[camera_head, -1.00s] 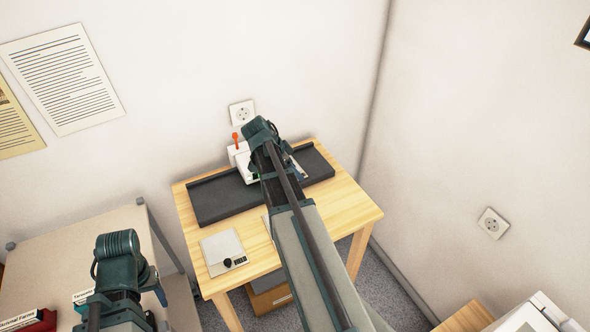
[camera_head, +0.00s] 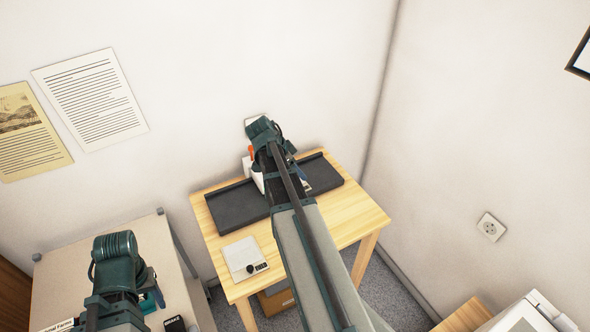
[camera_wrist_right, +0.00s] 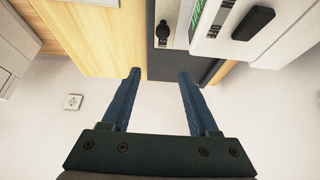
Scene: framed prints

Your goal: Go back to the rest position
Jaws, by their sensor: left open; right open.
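My right arm reaches up across the middle of the head view, and its gripper (camera_head: 302,174) is over the back of the wooden table, mostly hidden by its own wrist. In the right wrist view the right gripper (camera_wrist_right: 159,74) is open, with two blue fingers apart and nothing between them. My left gripper (camera_head: 152,300) is low at the left of the head view, over the grey-topped table (camera_head: 140,228). It is open and partly hidden by its wrist.
The wooden table (camera_head: 350,217) bears a dark tray (camera_head: 236,206), a white device (camera_head: 256,176) largely behind my right arm, and a flat white scale (camera_head: 243,257). Walls stand close behind and right. A white machine (camera_head: 530,312) is at lower right.

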